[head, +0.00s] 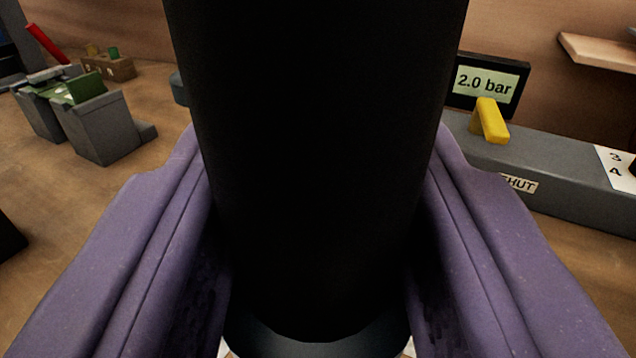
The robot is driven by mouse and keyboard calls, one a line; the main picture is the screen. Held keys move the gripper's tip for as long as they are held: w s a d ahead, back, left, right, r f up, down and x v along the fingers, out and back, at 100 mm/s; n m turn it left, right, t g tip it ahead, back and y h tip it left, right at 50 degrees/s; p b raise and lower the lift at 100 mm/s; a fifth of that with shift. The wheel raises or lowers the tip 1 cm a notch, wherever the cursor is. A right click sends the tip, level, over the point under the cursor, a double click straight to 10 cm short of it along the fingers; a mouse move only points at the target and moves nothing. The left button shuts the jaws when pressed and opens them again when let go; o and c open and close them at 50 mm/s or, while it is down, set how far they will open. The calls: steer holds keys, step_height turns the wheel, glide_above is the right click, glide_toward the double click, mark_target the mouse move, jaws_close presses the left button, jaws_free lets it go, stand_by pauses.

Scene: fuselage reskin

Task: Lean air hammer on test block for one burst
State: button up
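My gripper (318,235) shows as two purple fingers. They are shut on a large black cylinder (318,150), which looks like the handle or body of the air hammer. The cylinder fills the middle of the view and runs out of the top edge. A dark rounded rim shows at its lower end. The working tip of the tool is not visible. I cannot make out the test block for certain; the cylinder hides the middle of the scene.
Right, a grey bar (550,170) carries a yellow lever (490,121), a "SHUT" label and a display (487,83) reading 2.0 bar. A wooden shelf (600,50) juts out at upper right.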

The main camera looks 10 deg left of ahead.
steer(key=shift+f, duration=0.1)
stand_by(0.6)
steer(key=shift+r+p, duration=2.25)
steer(key=shift+r, duration=1.05)
